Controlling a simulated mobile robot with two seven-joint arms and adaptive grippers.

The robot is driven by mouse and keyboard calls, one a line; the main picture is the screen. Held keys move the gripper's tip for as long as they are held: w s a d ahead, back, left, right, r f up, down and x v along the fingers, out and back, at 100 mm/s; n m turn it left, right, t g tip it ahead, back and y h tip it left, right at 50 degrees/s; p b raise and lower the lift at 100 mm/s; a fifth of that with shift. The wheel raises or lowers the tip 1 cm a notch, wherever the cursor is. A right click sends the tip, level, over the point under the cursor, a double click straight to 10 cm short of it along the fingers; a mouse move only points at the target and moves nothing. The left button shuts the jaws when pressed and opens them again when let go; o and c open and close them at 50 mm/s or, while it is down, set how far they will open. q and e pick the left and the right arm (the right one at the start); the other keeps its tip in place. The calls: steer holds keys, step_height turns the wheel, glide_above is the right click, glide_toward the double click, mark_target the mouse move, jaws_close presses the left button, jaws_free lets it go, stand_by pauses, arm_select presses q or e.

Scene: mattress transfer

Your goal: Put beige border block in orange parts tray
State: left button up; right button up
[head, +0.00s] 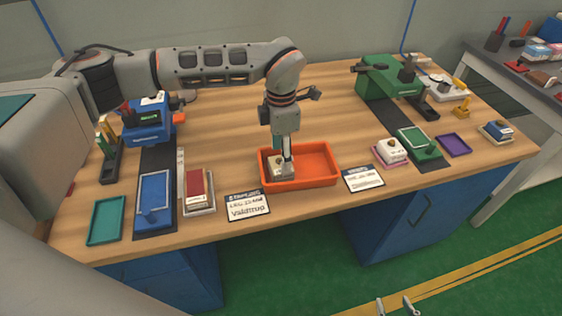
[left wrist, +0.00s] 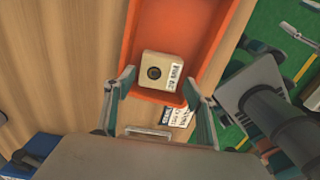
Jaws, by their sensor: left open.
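The beige border block (head: 280,169) lies in the left part of the orange parts tray (head: 322,180). In the left wrist view the block (left wrist: 160,66) has a dark round hole and a white printed label, and sits inside the tray (left wrist: 200,25) near one wall. My left gripper (head: 286,156) points down over the tray, just above the block. In the left wrist view its fingers (left wrist: 158,86) are spread with the block beyond and between them, not clamped.
Printed cards (head: 248,205) (head: 365,179) lie either side of the tray's front. A red block on a grey holder (head: 198,193) and a blue plate (head: 154,194) stand left. A white block (head: 391,151) and green machine (head: 392,80) stand right. Wood behind the tray is clear.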

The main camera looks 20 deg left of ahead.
arm_select(q)
step_height(320, 180, up, 8)
stand_by(0.7)
